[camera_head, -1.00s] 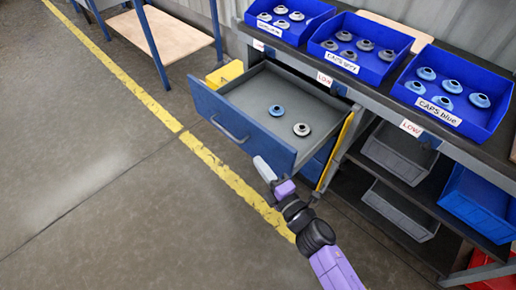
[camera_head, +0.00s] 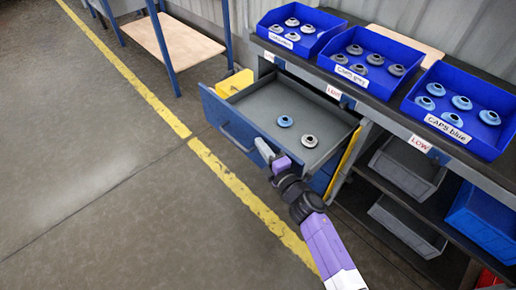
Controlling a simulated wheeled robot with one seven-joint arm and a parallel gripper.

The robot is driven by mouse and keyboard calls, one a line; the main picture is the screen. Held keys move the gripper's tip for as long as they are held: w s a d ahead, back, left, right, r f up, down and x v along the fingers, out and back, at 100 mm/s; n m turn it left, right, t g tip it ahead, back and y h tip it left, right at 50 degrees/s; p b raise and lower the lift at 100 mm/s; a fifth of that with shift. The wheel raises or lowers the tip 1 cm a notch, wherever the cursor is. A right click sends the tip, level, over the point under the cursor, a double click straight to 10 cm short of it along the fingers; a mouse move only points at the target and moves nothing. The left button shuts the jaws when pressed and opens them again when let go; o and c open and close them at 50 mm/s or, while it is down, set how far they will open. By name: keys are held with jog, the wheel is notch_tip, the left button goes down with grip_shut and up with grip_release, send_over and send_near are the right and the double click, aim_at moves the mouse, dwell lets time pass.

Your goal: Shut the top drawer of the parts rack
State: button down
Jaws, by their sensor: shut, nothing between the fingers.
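The top drawer (camera_head: 237,131) of the parts rack (camera_head: 353,152) is pulled well out. Its blue front with a bar handle (camera_head: 238,137) faces left, and its grey inside shows. A blue cap (camera_head: 285,121) and a grey cap (camera_head: 309,141) lie on its floor. My gripper (camera_head: 264,151) is shut and empty. It is at the near end of the drawer's blue front, overlapping it in the picture. I cannot tell whether it touches the front.
Blue bins of caps (camera_head: 456,135) stand on the rack top. Grey trays (camera_head: 408,168) sit on lower shelves at right. A yellow bin (camera_head: 235,83) is behind the drawer. A wooden-topped trolley (camera_head: 174,42) stands at upper left. The floor left of the drawer is clear.

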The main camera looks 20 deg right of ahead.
jog(key=shift+d, duration=0.1)
jog(key=w+d, duration=0.2)
jog(key=d, duration=0.6)
jog(key=w+d, duration=0.3)
jog(key=d, duration=0.6)
jog(key=shift+w+d, duration=0.3)
jog(key=shift+w, duration=0.05)
